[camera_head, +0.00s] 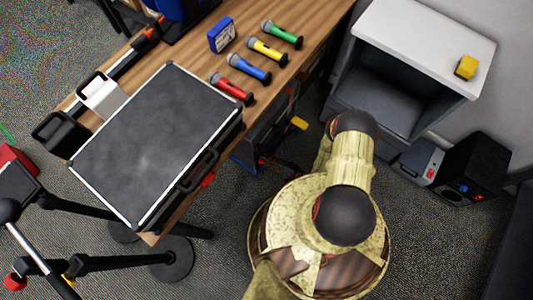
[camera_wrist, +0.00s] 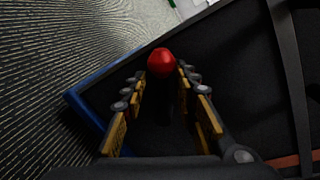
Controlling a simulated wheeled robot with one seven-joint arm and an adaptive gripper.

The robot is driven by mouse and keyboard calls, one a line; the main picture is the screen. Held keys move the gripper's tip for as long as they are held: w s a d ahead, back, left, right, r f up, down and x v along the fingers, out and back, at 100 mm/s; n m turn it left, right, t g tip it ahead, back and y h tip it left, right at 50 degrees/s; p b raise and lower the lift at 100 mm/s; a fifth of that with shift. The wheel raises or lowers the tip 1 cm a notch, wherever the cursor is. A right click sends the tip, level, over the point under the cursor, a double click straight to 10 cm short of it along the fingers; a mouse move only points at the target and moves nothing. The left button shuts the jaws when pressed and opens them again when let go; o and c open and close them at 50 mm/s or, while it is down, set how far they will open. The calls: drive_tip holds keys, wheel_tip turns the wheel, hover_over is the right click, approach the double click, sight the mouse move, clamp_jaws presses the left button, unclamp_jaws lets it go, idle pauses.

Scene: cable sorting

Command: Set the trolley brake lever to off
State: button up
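A lever with a round red knob (camera_wrist: 161,62) stands up from a dark surface in the wrist view; its dark shaft runs down between my fingers. I take it to be the brake lever. My gripper (camera_wrist: 160,80) is open, with one finger on each side of the lever and the knob near the fingertips. Narrow gaps seem to show beside the knob; contact lower down cannot be told. A dark trolley-like body with blue edging (camera_wrist: 88,112) lies below.
The wooden table (camera_head: 312,30) holds a black case (camera_head: 150,140) and several coloured microphones (camera_head: 268,50). A grey cabinet (camera_head: 425,35), a black speaker (camera_head: 475,170) and a grey box (camera_head: 417,160) stand at right. Stands with round bases (camera_head: 172,260) are at lower left.

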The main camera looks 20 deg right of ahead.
drive_tip(key=o, duration=0.5)
drive_tip(key=shift+r, duration=0.15)
drive_tip(key=shift+r, duration=4.9)
drive_tip(key=shift+c, duration=0.8)
